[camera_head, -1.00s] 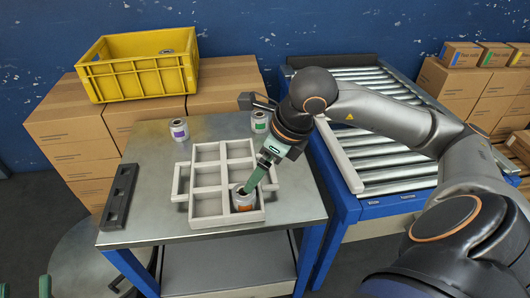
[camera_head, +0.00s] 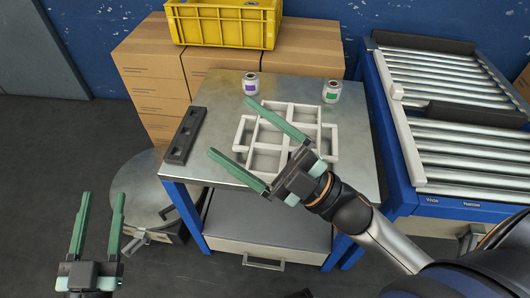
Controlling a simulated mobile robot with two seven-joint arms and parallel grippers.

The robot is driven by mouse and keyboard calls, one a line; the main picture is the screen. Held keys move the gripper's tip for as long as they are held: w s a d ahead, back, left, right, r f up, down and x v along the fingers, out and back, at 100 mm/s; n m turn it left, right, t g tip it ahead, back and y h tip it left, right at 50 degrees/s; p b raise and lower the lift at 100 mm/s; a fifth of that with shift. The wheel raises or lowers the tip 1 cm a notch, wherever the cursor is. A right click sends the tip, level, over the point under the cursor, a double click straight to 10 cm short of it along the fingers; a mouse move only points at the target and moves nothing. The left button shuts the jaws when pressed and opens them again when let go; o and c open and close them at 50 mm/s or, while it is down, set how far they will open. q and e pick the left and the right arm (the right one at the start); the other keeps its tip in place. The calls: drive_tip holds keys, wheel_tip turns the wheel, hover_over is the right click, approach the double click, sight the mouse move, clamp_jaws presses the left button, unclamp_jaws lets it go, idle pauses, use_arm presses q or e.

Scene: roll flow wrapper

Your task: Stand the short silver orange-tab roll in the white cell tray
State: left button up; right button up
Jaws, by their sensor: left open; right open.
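The white cell tray (camera_head: 304,107) lies on the metal table, partly covered by my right gripper. My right gripper (camera_head: 230,126) is open, its two green fingers spread wide over the tray's left part, with nothing seen between them. The short silver orange-tab roll is not visible now; the tray's front right area, where it showed earlier, is behind my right gripper and wrist. My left gripper (camera_head: 102,197) is open and empty at the lower left, away from the table with its fingers pointing up in the picture.
A purple-marked roll (camera_head: 251,84) and a green-marked roll (camera_head: 331,92) stand at the table's back. A dark slotted block (camera_head: 185,135) lies at its left. A yellow crate (camera_head: 222,28) sits on cartons behind. A roller conveyor (camera_head: 440,75) is at right, a round stool (camera_head: 143,188) at left.

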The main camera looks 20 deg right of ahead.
drive_tip(key=w+d+f+m+t+h, duration=0.1)
drive_tip(key=d+f+m+h, duration=0.1)
drive_tip(key=f+m+h, duration=0.2)
drive_tip(key=w+d+f+m+t+h, duration=0.1)
drive_tip(key=d+f+m+h, duration=0.1)
drive_tip(key=f+m+h, duration=0.3)
drive_tip(key=m+h, duration=0.1)
drive_tip(key=m, duration=0.2)
drive_tip(key=shift+w+f+m+t+h, duration=0.2)
drive_tip(key=shift+w+m+t+h, duration=0.1)
drive_tip(key=shift+m, duration=0.1)
drive_tip(key=shift+d, duration=0.1)
